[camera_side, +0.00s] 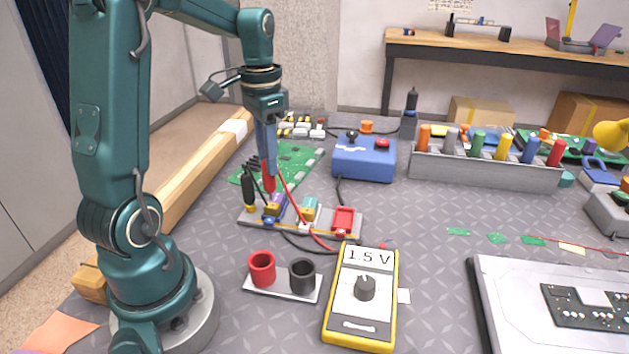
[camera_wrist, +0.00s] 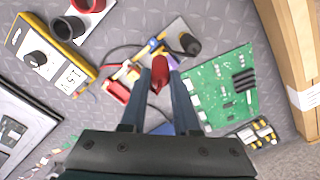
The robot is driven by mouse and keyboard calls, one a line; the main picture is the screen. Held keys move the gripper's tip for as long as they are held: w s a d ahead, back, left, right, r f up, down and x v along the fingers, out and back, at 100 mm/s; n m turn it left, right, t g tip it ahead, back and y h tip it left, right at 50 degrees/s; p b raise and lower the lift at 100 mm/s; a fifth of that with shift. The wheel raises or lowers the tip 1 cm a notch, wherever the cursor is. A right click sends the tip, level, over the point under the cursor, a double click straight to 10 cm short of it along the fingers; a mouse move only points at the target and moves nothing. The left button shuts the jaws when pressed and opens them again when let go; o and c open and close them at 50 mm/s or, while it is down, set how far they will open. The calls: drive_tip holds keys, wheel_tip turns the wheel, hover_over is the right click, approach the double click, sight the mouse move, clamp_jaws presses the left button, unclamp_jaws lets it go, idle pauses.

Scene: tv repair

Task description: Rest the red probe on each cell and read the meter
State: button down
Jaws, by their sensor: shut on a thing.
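My gripper (camera_side: 267,160) points down and is shut on the red probe (camera_side: 269,181); the probe also shows between the fingers in the wrist view (camera_wrist: 159,72). The probe's lower end is at the purple-and-yellow cell (camera_side: 276,203) on the grey holder (camera_side: 325,230); I cannot see the exact contact point. A teal-and-yellow cell (camera_side: 310,208) sits to its right. The black probe (camera_side: 249,188) stands upright at the holder's left end. The yellow meter (camera_side: 386,310) reads 1.5 V and shows in the wrist view (camera_wrist: 75,52).
A white stand with a red cup (camera_side: 262,268) and a black cup (camera_side: 302,275) is in front. A green board (camera_side: 300,158) and a blue box (camera_side: 364,160) stand behind. Cables cross the mat.

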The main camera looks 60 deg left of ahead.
drive_tip(key=shift+f, duration=0.75)
idle(0.4)
idle(0.7)
drive_tip(key=shift+r, duration=3.05)
